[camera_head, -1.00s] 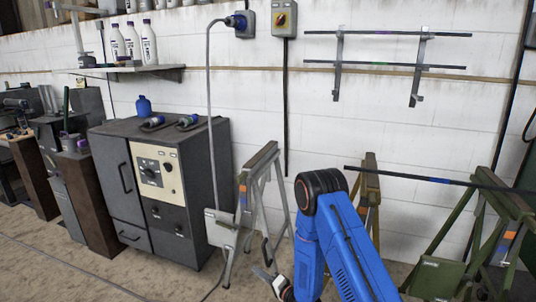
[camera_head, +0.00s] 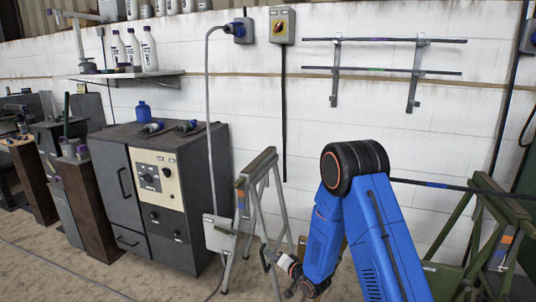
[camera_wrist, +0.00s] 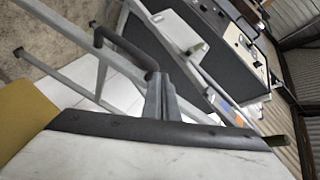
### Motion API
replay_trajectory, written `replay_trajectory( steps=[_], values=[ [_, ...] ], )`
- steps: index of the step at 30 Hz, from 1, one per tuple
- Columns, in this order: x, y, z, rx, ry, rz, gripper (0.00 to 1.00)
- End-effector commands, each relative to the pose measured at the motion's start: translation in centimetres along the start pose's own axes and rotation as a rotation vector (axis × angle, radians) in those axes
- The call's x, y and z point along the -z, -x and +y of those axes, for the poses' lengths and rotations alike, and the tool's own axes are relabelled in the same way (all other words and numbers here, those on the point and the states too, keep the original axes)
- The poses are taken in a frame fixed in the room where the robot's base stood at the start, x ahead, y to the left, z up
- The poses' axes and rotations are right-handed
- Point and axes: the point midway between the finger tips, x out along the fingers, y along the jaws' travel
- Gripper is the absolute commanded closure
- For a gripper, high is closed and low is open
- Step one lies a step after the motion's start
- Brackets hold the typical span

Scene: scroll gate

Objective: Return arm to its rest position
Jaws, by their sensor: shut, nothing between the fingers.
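My blue arm rises at the lower right of the head view, its black elbow joint uppermost. My gripper (camera_head: 266,258) is small and low in the head view, in front of the grey trestle (camera_head: 256,190). Its fingers look closed and empty. In the wrist view my grey gripper fingers (camera_wrist: 160,98) stand near the middle, with the trestle's pale legs behind them. Whether the gripper touches the trestle cannot be told.
A dark cabinet (camera_head: 205,200) stands left of the trestle. A dark bar (camera_head: 450,187) lies on a green trestle (camera_head: 488,215) at right, partly behind my arm. A wall rack (camera_head: 413,76) holds bars.

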Motion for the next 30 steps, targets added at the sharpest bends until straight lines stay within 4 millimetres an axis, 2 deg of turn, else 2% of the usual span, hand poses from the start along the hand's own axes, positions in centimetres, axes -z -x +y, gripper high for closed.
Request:
replay_trajectory(
  steps=[1, 6, 15, 21, 30],
  values=[
    [1.5, 0.7, -0.8, -0.024, 0.027, 0.010, 1.00],
    [5.2, 3.0, -2.3, -0.122, 0.116, 0.020, 1.00],
    [10.7, 8.8, -4.8, -0.294, 0.245, 0.022, 1.00],
    [13.5, 13.7, -6.3, -0.406, 0.311, 0.010, 1.00],
    [16.0, 22.1, -8.6, -0.562, 0.384, -0.032, 1.00]
  ],
)
